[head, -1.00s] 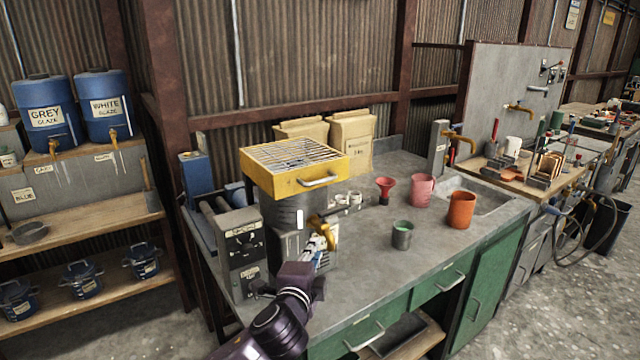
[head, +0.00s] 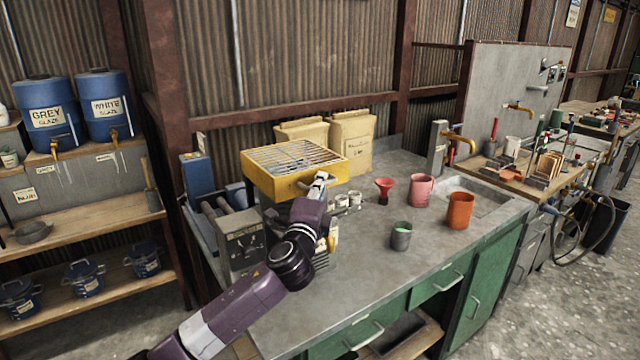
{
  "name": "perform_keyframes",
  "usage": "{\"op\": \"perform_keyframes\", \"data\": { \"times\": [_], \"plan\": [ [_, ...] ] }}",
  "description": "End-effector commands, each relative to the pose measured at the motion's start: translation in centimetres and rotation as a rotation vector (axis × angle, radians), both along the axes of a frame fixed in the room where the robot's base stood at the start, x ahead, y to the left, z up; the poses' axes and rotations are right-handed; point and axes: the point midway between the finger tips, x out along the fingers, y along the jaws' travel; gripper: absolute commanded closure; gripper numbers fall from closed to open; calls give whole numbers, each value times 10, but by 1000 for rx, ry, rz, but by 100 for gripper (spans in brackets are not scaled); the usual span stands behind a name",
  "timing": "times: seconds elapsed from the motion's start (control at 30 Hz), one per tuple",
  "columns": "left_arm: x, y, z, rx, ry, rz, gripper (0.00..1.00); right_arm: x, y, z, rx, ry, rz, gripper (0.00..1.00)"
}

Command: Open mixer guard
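The mixer guard (head: 262,180) is a yellow frame with a wire grille on top. It lies flat over the mixer (head: 243,240), whose grey control box shows at the left. My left gripper (head: 321,177) is at the front of the guard, where its handle is. The fingers cover most of the handle, and I cannot tell whether they are closed around it. My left wrist and forearm hide much of the mixer's body. My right gripper is not in view.
Space above the guard is clear.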

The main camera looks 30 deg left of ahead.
Motion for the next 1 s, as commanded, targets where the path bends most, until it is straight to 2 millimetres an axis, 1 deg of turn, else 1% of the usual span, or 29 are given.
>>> {"op": "perform_keyframes", "data": {
  "times": [0.23, 0.37, 0.4, 0.8, 0.87, 1.0],
  "plan": [
    [1, 0, 0, -1, 0, -1, 85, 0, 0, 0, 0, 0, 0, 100],
    [0, 0, 0, -1, 0, -1, 99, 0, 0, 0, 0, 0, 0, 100],
    [0, 0, 0, -1, 0, -1, 100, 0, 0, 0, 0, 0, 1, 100],
    [1, 0, 1, -1, 1, 0, 100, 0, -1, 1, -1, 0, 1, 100],
    [2, 0, 3, -1, 0, 0, 100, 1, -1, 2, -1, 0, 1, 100],
    [11, 0, 14, -1, -1, 0, 100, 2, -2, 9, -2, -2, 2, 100]
  ]
}}
